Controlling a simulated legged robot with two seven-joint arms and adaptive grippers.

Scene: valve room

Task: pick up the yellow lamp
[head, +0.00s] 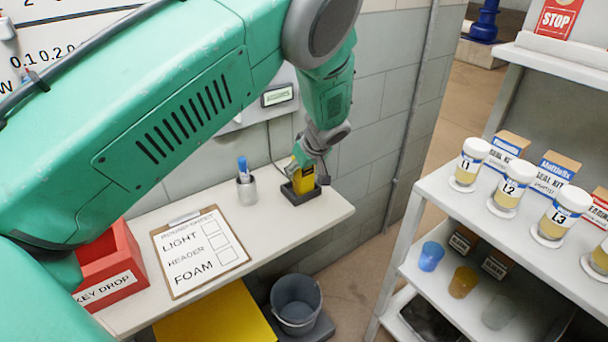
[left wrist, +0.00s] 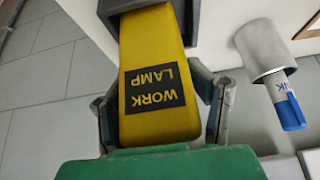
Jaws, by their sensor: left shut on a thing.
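The yellow lamp (head: 303,180) stands in a dark holder (head: 301,193) at the right end of the white desk. In the left wrist view the lamp (left wrist: 158,60) is a yellow block with a black "WORK LAMP" label, and its far end is inside the dark holder (left wrist: 185,22). My left gripper (head: 312,160) comes down from above and is shut on the lamp. In the left wrist view its fingers (left wrist: 160,115) are on both sides of the lamp. My right gripper is not in view.
A grey cup with a blue marker (head: 245,188) stands left of the lamp. A clipboard (head: 200,252) and a red key-drop box (head: 108,265) are further left. A grey bucket (head: 297,302) is below the desk. White shelves (head: 455,205) with jars stand at right.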

